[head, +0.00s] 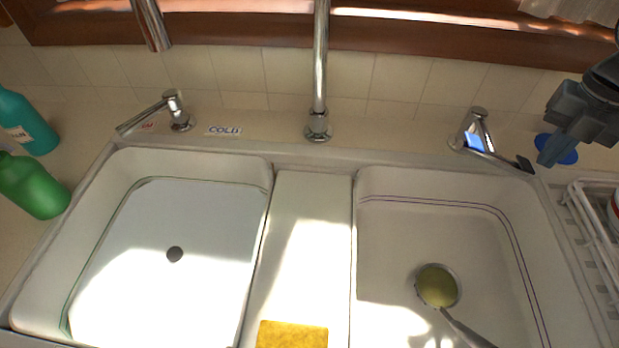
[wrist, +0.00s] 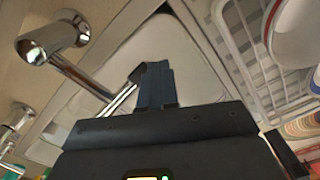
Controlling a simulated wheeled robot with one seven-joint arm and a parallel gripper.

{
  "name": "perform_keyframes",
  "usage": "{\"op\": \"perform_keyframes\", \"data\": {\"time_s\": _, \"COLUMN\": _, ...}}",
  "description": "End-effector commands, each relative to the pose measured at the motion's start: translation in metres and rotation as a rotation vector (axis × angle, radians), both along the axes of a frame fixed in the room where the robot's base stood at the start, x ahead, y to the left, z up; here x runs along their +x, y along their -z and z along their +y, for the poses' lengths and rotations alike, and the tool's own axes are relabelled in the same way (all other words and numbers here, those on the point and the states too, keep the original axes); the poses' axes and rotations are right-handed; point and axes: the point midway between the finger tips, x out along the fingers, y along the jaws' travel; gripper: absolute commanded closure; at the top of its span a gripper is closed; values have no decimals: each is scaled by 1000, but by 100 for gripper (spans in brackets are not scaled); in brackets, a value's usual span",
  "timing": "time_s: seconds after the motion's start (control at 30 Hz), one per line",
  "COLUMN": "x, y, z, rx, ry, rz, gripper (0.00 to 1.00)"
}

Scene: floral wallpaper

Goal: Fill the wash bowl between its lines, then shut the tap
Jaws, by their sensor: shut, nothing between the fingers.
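The double sink has a left basin (head: 60,215) and a right basin (head: 400,250). Two dark lines run around the right basin's inner wall; a greenish line shows in the left one. I cannot tell the water level in either. The chrome spout (head: 320,60) has its outlet (head: 152,25) towards the left; no stream is visible. A left lever tap (head: 175,110) stands near a COLD label (head: 223,131). A right lever tap (head: 480,128) carries a blue mark. My gripper (head: 548,155) is shut and empty, close to the right lever's tip; contact is unclear in the wrist view (wrist: 155,75).
A long-handled tool with a yellow-green round head (head: 437,286) lies in the right basin. A yellow sponge (head: 292,335) is on the divider. Green (head: 32,185) and teal (head: 25,120) bottles are at left. A white dish rack (head: 590,235) is at right. A blue object (head: 570,155) is behind my gripper.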

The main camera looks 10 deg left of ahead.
Motion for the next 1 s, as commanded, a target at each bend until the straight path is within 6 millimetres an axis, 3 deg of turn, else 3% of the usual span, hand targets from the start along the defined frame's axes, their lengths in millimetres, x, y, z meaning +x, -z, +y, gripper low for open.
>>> {"op": "perform_keyframes", "data": {"time_s": 0.47, "x": 0, "y": -3, "z": -6, "rx": 0, "ry": 0, "rz": -1, "gripper": 100}}
{"op": "perform_keyframes", "data": {"time_s": 1.0, "x": 0, "y": -49, "z": -6, "rx": 1, "ry": -1, "rz": -2, "gripper": 100}}
